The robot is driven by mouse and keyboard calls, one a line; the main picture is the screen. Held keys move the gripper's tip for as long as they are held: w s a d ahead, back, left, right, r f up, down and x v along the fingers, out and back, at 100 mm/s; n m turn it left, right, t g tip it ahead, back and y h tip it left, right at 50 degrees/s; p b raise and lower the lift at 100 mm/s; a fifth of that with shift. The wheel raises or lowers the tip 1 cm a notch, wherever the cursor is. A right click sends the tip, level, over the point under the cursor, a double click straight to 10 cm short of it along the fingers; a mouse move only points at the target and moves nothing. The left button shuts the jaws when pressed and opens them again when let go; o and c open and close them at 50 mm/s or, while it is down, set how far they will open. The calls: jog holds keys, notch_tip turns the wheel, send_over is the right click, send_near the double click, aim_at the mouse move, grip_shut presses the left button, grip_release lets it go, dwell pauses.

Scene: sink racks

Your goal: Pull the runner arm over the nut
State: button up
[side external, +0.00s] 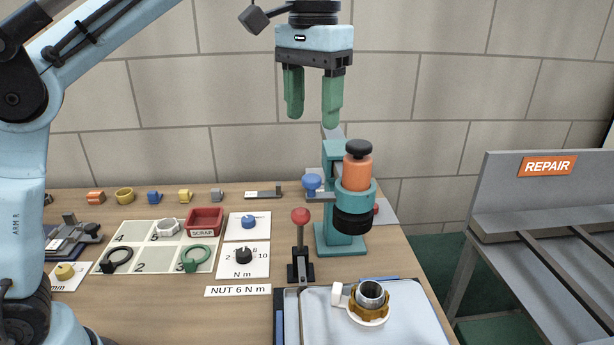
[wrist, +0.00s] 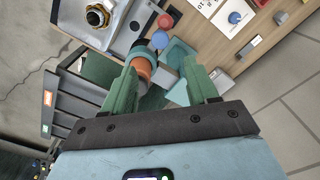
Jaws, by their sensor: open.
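The runner (side external: 357,172) has an orange body with a black cap and a black lower end. It sits in a teal collar on the runner arm of a teal stand (side external: 341,240). A blue knob (side external: 312,181) sticks out to the left of the arm; it also shows in the wrist view (wrist: 159,40). The brass-coloured nut (side external: 355,303) surrounds a threaded metal pipe on a tray in front of the stand, apart from the runner. My gripper (side external: 313,117) is open and empty, with green fingers pointing down, above the blue knob and stand.
A black lever with a red ball (side external: 301,216) stands upright at the tray's (side external: 425,325) back left corner. A red scrap bin (side external: 205,221), dial cards and rings lie on the bench to the left. A grey repair rack (side external: 530,220) stands right.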

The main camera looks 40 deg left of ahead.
aim_at(312, 177)
jog(key=shift+f, duration=5.1)
grip_shut()
